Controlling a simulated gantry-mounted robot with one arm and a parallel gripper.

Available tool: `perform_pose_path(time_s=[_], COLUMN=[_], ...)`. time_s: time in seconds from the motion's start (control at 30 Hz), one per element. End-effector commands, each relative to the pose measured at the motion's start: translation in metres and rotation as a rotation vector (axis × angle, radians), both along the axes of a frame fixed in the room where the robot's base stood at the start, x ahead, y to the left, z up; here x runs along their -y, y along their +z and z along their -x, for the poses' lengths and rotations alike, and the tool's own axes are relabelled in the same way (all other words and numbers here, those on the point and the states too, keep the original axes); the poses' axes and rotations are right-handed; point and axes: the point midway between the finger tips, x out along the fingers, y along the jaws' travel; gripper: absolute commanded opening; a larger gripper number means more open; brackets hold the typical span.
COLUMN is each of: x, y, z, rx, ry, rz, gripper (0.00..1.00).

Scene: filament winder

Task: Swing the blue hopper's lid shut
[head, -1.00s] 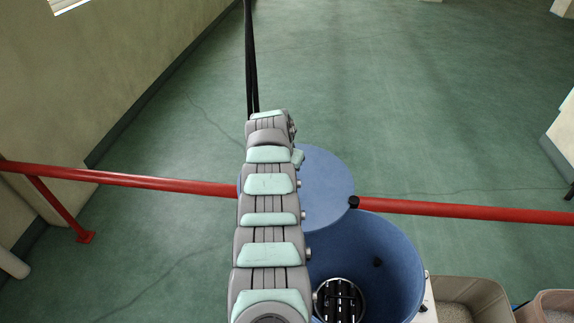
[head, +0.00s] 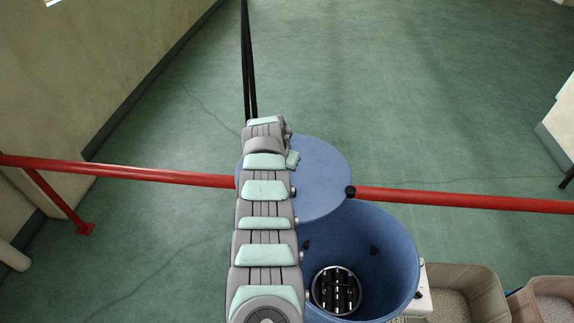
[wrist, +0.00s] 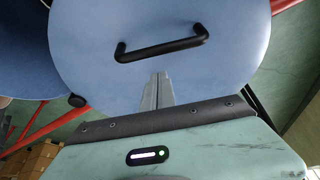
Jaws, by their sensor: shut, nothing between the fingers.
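The blue hopper (head: 398,250) stands open at the lower middle of the head view, with its dark inside and a round grate (head: 336,291) at the bottom showing. Its round blue lid (head: 322,180) is open, off the mouth on the far side, and my arm covers its left part. The wrist view shows the lid (wrist: 95,75) with a black bar handle (wrist: 162,48). My gripper (wrist: 160,78) is shut and empty, its fingertips against the view of the lid just below the handle. I cannot tell whether they touch it. In the head view the fingers are hidden.
A red rail (head: 460,200) runs across behind the hopper. Tan bins (head: 462,275) stand to the right. A black knob (head: 351,191) sits at the lid's edge by the hopper rim. Green floor beyond is clear.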

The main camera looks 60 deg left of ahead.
Motion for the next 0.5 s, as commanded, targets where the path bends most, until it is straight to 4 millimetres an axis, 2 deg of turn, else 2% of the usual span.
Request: perform_pose_path(time_s=[0.23, 0.5], x=[0.006, 0.012], y=[-0.004, -0.005], z=[0.013, 0.016], rx=[-0.002, -0.002], ry=[0.006, 0.0], rz=[0.0, 0.0], gripper=[0.0, 0.0])
